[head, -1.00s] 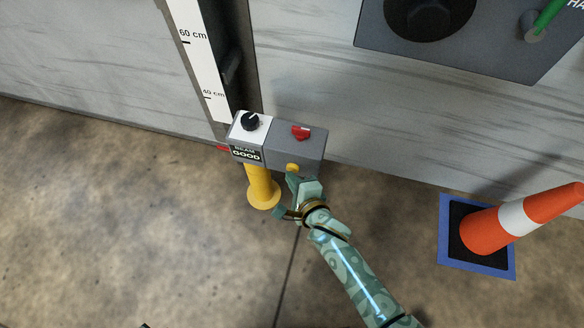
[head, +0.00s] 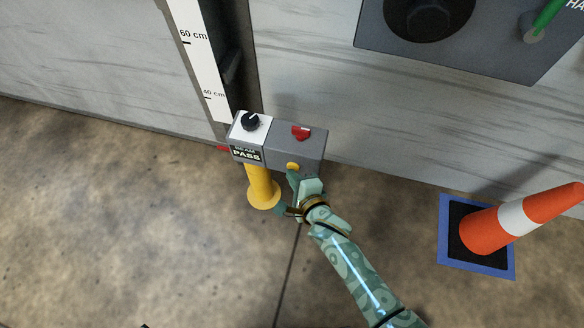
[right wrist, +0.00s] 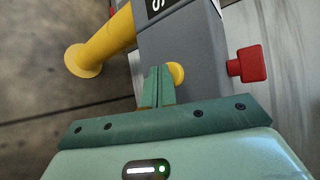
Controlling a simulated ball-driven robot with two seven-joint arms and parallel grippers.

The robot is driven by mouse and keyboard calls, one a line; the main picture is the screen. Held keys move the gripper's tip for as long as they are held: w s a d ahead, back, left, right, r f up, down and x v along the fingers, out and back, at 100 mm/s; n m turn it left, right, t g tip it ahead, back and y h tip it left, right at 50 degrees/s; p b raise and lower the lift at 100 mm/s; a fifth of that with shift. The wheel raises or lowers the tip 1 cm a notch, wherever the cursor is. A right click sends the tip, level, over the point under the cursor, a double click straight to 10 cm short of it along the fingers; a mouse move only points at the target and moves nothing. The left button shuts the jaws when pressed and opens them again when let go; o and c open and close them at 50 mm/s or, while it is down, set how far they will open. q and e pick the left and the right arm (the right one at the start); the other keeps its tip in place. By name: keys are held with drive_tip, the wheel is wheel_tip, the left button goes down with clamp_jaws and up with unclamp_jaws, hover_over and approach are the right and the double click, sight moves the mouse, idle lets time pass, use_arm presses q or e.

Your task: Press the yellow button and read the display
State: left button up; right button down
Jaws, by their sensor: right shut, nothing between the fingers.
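The yellow button (head: 293,166) sits on the front face of a grey control box (head: 295,147) on a yellow post (head: 259,183). The display (head: 246,154) on the box's left front reads "BEAM PASS". My right gripper (head: 291,174) is shut and empty, its fingertips at the button's lower edge in the head view. In the right wrist view the shut fingers (right wrist: 160,86) point at the box, and the yellow button (right wrist: 176,73) shows just beside their tips. I cannot tell whether they touch it. My left gripper is not in view.
A black knob (head: 250,121) and a red switch (head: 301,132) sit on top of the box. A height scale (head: 199,60) stands behind it. The floor at left is clear.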

drive_tip(key=shift+s+a, duration=0.25)
drive_tip(key=shift+s, duration=0.55)
